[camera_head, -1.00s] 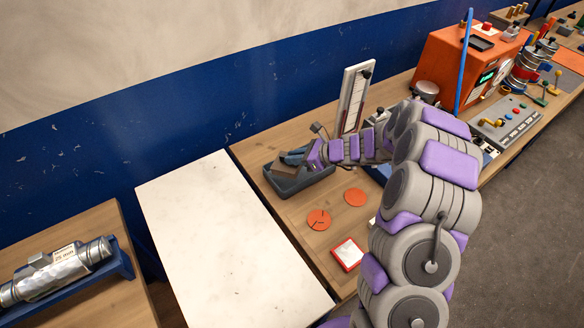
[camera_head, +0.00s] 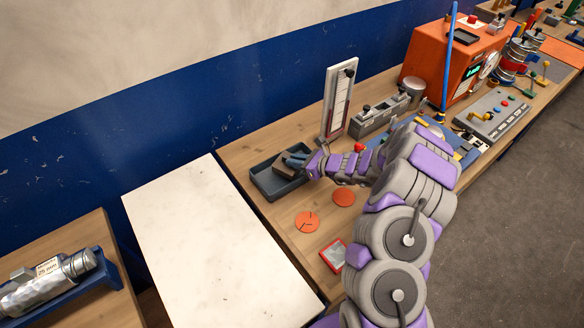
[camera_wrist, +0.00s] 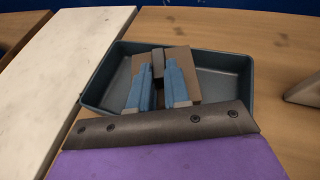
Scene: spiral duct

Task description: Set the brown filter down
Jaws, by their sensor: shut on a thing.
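The brown filter (camera_wrist: 183,58) is a flat brown block with a grey upright part that sits between my fingers. It also shows in the head view (camera_head: 284,168). My gripper (camera_wrist: 158,82), with blue fingers, is shut on it from above. The filter is over or in a dark blue-grey open tray (camera_wrist: 225,82), which also shows in the head view (camera_head: 266,188). In the wrist view it lies across the tray's left and middle part. My fingers hide part of it, and I cannot tell whether it touches the tray floor.
A white slab (camera_head: 200,235) lies left of the tray. Two orange discs (camera_head: 307,222) and a red-framed plate (camera_head: 333,255) lie in front of it. An upright gauge board (camera_head: 339,100) stands behind. The tray's right side is empty.

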